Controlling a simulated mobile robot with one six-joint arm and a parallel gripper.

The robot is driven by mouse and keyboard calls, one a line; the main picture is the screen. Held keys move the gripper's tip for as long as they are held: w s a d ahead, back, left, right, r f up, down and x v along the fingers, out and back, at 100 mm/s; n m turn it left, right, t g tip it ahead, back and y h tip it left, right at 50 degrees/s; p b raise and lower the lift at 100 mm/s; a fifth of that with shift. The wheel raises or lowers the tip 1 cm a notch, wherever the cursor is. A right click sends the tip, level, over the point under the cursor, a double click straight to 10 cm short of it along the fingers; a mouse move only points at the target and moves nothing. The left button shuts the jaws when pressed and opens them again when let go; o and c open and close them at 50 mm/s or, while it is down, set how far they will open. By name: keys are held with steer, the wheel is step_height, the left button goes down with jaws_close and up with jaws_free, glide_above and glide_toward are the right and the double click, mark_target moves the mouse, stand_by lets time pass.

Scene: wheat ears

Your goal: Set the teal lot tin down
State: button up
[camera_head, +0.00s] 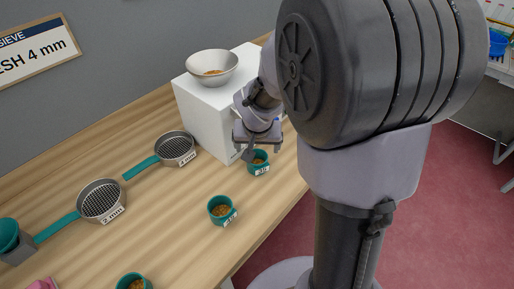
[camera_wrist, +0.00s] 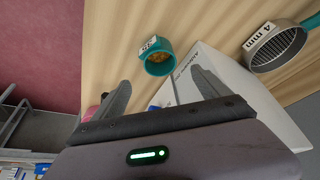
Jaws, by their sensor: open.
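A teal lot tin (camera_head: 258,168) with a white label and brownish grain inside stands upright on the wooden bench, close to the white box. It also shows in the wrist view (camera_wrist: 158,66), just beyond the fingertips. My gripper (camera_head: 262,151) is above and beside this tin in the head view. In the wrist view my gripper (camera_wrist: 160,80) has its two fingers spread wide with nothing between them. A second teal tin (camera_head: 217,214) with grain stands nearer on the bench, and a third (camera_head: 133,282) is cut by the bottom edge.
The white box (camera_head: 205,118) bears a pale bowl (camera_head: 212,68) right behind my gripper. Two teal-handled sieves (camera_head: 101,201) (camera_head: 175,148) lie along the bench. A grey holder (camera_head: 18,252) with a teal item stands at far left. Bare bench (camera_head: 180,205) lies between sieves and tins.

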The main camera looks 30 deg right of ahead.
steer(key=s+a+r+n+t+y, duration=0.1)
steer(key=s+a+r+y, duration=0.1)
steer(key=s+a+r, duration=0.5)
steer(key=s+a+r+y, duration=0.2)
steer(key=s+a+r, duration=0.5)
steer(key=s, duration=0.5)
steer(key=shift+s+a+n+t, duration=0.2)
steer(key=shift+a+n+t, duration=0.2)
steer(key=shift+a, duration=0.7)
steer(key=shift+f, duration=0.1)
step_height(320, 180, down, 4)
steer(key=b, duration=0.4)
steer(key=shift+f, duration=0.1)
steer(key=shift+c, duration=0.3)
